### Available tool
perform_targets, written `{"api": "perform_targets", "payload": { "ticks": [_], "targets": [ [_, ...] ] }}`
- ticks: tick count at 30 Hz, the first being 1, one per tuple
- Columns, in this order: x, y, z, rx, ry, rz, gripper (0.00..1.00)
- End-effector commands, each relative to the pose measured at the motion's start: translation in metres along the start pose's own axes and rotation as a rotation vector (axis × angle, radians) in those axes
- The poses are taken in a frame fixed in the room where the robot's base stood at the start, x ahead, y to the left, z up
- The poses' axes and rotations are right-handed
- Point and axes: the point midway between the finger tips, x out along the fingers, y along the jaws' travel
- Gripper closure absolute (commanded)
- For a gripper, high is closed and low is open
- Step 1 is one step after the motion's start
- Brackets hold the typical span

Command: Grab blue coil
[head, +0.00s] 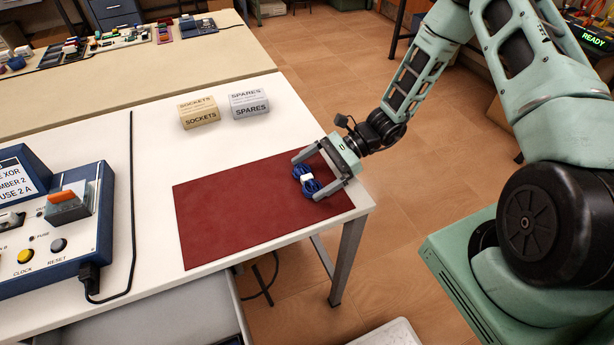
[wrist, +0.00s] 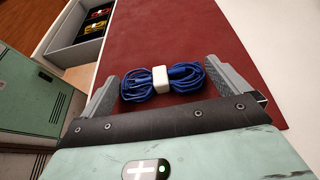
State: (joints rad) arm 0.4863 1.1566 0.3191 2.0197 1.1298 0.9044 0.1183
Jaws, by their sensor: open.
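The blue coil (head: 308,180) is a bundle of blue cable with a white band around its middle. It lies on the dark red mat (head: 225,215) near the mat's right end, by the table corner. My gripper (head: 305,172) is open and low over the mat, with one finger on each side of the coil. In the wrist view the coil (wrist: 163,80) lies between the two grey fingers of my gripper (wrist: 165,82), close to the palm. I cannot tell whether either finger touches it.
Two small boxes, SOCKETS (head: 199,112) and SPARES (head: 249,104), stand behind the mat. A blue control box (head: 55,225) with a black cable stands at left. The white table's (head: 150,160) right edge is close to my gripper. A drawer (wrist: 82,32) with red and yellow coils shows in the wrist view.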

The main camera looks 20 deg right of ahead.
Motion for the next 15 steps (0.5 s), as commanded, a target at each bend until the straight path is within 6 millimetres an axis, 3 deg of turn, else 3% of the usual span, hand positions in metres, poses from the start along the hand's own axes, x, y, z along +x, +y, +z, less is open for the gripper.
{"api": "perform_targets", "payload": {
  "ticks": [6,9,15],
  "targets": [
    [0.0010,-0.0003,-0.0003,0.000,0.000,-0.001,0.00],
    [0.0009,-0.0003,-0.0002,0.000,0.000,-0.001,0.25],
    [0.0008,-0.0004,0.0000,0.000,0.000,-0.001,0.27]
  ]
}}
